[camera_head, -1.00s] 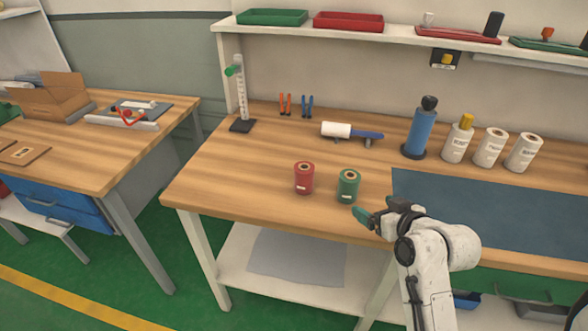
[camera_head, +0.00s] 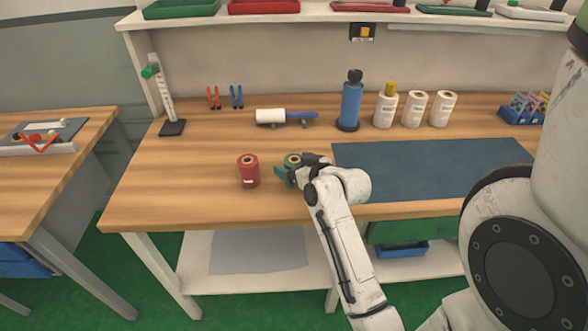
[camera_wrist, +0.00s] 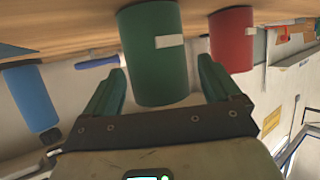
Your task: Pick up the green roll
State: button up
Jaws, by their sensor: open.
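The green roll (camera_head: 292,160) stands upright on the wooden workbench, right of the red roll (camera_head: 248,171). My gripper (camera_head: 292,174) is at the green roll, on its near side, and partly hides it in the head view. In the wrist view my gripper (camera_wrist: 168,92) is open, with one green finger on each side of the green roll (camera_wrist: 155,55). Gaps show between the roll and both fingers. The roll carries a small white label. The red roll also shows in the wrist view (camera_wrist: 232,40), just beyond the right finger.
A white roller with a blue handle (camera_head: 285,116) lies behind. A dark blue mat (camera_head: 430,168) covers the bench to the right. The bench (camera_head: 180,190) left of the red roll is clear.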

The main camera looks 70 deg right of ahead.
jog(key=shift+x, duration=1.15)
jog(key=shift+c, duration=0.4)
jog(key=c, duration=1.1)
jog(key=shift+r, duration=0.1)
jog(key=shift+c, duration=0.2)
